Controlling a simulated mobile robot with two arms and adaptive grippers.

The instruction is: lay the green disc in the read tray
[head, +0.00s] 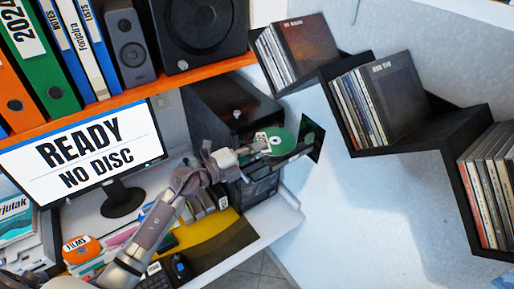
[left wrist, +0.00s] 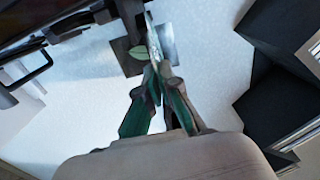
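The green disc (head: 283,141) is at the fingertips of my left gripper (head: 264,146) in the head view, held up in front of the pale wall. In the left wrist view the fingers of my left gripper (left wrist: 156,72) close together on the disc's thin edge (left wrist: 150,34), seen nearly edge-on. A monitor (head: 84,150) reads "READY NO DISC". I cannot make out the read tray clearly. My right gripper is not in view.
A dark square panel (head: 312,138) on the wall lies just beyond the disc, with a greenish patch on it. Stepped black shelves (head: 436,133) with disc cases run down the right. A black cabinet (head: 215,104) stands behind my gripper; the desk (head: 262,231) lies below.

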